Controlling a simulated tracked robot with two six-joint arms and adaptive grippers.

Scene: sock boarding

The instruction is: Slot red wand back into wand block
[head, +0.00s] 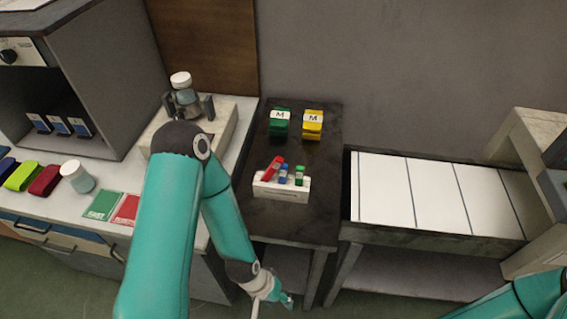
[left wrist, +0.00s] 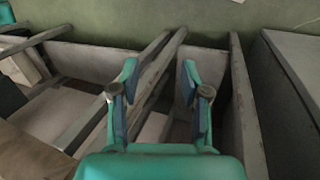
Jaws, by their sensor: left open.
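The white wand block (head: 283,190) stands on the dark table near its front. A red wand (head: 272,169) is tilted at the block's left end; I cannot tell whether its lower end sits in a slot. A blue wand (head: 283,173) and a green wand (head: 299,175) stand upright in the block. My left gripper (head: 278,298) is low in front of the dark table, below and apart from the block. In the left wrist view its fingers (left wrist: 159,78) are spread and empty. The right arm shows at the lower right, but its gripper is out of view.
A green item (head: 279,122) and a yellow item (head: 312,124), both marked M, stand behind the block on the dark table (head: 325,200). A white-panelled conveyor (head: 440,195) lies to the right. The left counter holds a jar (head: 77,176) and coloured cards (head: 103,205).

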